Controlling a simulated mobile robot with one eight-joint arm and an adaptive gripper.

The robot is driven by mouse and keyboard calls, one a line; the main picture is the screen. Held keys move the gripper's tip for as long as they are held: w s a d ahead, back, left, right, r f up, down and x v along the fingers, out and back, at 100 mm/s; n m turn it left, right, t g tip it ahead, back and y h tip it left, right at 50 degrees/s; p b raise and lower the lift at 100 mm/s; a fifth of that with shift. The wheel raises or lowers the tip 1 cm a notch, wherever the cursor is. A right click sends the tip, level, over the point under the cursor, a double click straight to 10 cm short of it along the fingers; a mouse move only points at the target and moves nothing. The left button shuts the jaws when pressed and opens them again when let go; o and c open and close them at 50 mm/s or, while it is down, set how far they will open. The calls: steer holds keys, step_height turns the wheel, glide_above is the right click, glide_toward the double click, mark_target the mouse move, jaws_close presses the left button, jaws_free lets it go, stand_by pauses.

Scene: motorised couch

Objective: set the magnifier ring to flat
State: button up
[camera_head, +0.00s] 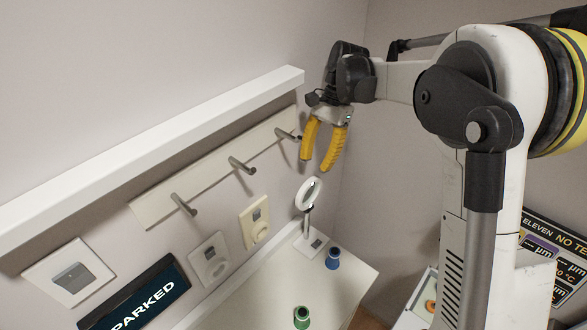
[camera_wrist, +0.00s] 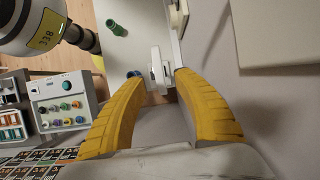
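The magnifier ring (camera_head: 315,183) is a white ring on a thin dark post above a white base (camera_head: 309,246), on the shelf at the wall. It looks steeply tilted, not level. In the wrist view a white part that looks like the magnifier (camera_wrist: 156,63) shows beyond and between my fingertips, seen nearly edge-on. My gripper (camera_head: 316,164) has two yellow fingers spread apart, pointing down, just above the ring in the head view. It is open and empty, with a gap to the ring that I cannot judge exactly.
A rail with pegs (camera_head: 240,165) sticks out of the wall left of my gripper. A blue cup (camera_head: 333,260) stands beside the magnifier base, and a green cup (camera_head: 301,316) stands nearer. Wall plates (camera_head: 254,221) and a PARKED sign (camera_head: 140,300) are at lower left.

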mark_target(305, 196)
steer(key=x, duration=1)
steer(key=shift+s+a+f+b, duration=0.1)
steer(key=shift+s+f+b, duration=0.15)
steer(key=shift+f+b, duration=0.1)
jaws_close()
